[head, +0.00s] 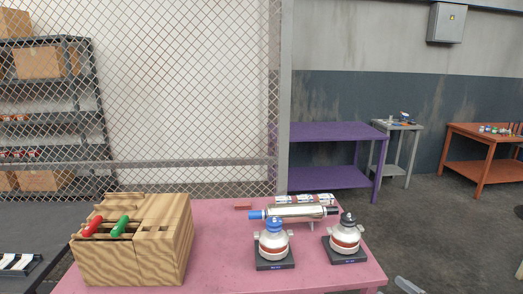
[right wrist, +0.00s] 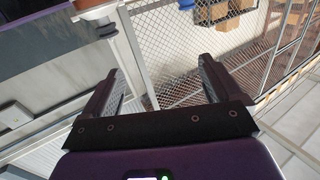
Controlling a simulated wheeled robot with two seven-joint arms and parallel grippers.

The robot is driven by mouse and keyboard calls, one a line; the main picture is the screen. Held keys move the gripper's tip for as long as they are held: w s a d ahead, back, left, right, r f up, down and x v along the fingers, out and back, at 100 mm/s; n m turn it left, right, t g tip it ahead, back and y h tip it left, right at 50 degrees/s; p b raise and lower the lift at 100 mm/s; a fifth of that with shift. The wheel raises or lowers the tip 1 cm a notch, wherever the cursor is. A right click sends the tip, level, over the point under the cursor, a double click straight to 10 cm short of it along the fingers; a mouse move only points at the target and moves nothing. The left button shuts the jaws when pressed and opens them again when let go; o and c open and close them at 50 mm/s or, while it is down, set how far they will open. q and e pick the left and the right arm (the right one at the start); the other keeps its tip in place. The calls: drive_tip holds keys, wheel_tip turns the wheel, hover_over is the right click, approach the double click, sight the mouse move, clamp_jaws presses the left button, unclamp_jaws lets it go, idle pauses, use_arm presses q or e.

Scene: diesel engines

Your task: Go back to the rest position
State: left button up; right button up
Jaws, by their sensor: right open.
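My right gripper (right wrist: 158,78) shows in the right wrist view with its two fingers spread apart and nothing between them. Only mesh fence and wall show beyond the fingers, so it is clear of the table's objects. In the head view neither gripper can be made out; a small pale grey piece at the bottom edge, right of the pink table (head: 215,262), is too cropped to identify. My left gripper is in no view.
On the pink table stand a wooden box (head: 160,255) with red and green handles, two pump-like parts on dark bases (head: 275,264) (head: 348,258), and a metal cylinder (head: 300,211). A mesh fence (head: 190,90) rises behind. A purple bench (head: 325,131) stands beyond; grey floor is free at right.

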drive_tip(key=w+a+f+m+h, duration=0.3)
drive_tip(key=w+a+f+m, duration=0.15)
drive_tip(key=f, duration=0.25)
drive_tip(key=s+a+f+m+g+h, duration=0.2)
drive_tip(key=s+a+f+g, duration=0.15)
drive_tip(key=a+f, duration=0.45)
drive_tip(key=s+a+f+m+g+h, duration=0.1)
drive_tip(key=s+a+f+m+g, duration=0.2)
drive_tip(key=f, duration=0.9)
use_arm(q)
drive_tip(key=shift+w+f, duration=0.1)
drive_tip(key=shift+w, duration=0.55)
use_arm(e)
drive_tip(key=s+a+f+g, duration=0.2)
drive_tip(key=s+a, duration=0.2)
drive_tip(key=s, duration=0.3)
drive_tip(key=s+a+f+g, duration=0.3)
drive_tip(key=s+a, duration=0.1)
drive_tip(key=s, duration=0.4)
drive_tip(key=s+a+f+g, duration=0.2)
drive_tip(key=s+a+g, duration=0.1)
drive_tip(key=s, duration=0.5)
drive_tip(key=shift+a+f+n+y, duration=0.15)
drive_tip(key=shift+a+n+y, duration=0.15)
drive_tip(key=shift+a+n, duration=0.25)
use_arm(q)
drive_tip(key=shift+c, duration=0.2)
